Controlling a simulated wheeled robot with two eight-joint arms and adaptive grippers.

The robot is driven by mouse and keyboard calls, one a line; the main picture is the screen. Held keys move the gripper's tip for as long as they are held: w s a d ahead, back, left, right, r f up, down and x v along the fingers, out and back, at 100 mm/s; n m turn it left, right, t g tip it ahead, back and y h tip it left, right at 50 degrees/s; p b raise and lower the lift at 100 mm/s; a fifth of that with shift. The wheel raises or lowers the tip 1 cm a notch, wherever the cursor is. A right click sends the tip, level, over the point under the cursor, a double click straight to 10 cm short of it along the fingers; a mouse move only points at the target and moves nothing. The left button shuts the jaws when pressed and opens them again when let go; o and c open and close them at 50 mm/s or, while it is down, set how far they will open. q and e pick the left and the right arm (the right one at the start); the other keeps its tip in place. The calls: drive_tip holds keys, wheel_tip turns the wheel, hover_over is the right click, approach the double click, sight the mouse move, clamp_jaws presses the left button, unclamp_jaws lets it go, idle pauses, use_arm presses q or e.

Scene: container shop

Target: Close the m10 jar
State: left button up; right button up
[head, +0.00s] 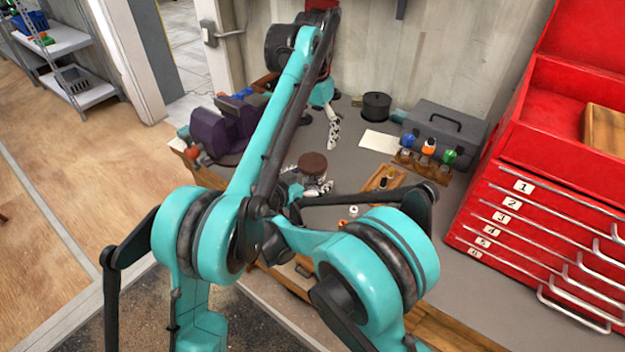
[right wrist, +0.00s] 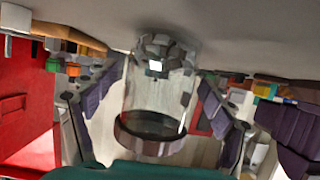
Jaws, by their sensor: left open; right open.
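A clear glass jar (right wrist: 155,85) with a dark brown round lid (head: 312,163) stands on the grey workbench. The right wrist view is upside down, so the lid (right wrist: 150,140) shows at the bottom there, on the jar's mouth. Grey pieces lie inside at the jar's base. I cannot tell whether the lid is tightened, and I see no m10 label. My right gripper (head: 307,187) is open, with a finger on each side of the jar; contact is unclear. My left gripper (head: 333,130) is open and empty, behind and above the lid in the head view.
A red drawer cabinet (head: 545,190) stands at the right. A wooden rack with coloured-top bottles (head: 428,163), a wooden tray (head: 384,178), a grey toolbox (head: 443,130) and a black spool (head: 376,106) are nearby. A purple machine (head: 222,130) stands left. My arms hide the bench front.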

sight(312, 161)
drive_tip(key=shift+w+d, duration=0.1)
drive_tip(key=shift+w, duration=0.05)
clamp_jaws()
use_arm(q)
drive_tip(key=n, duration=2.7)
drive_tip(key=shift+f, duration=4)
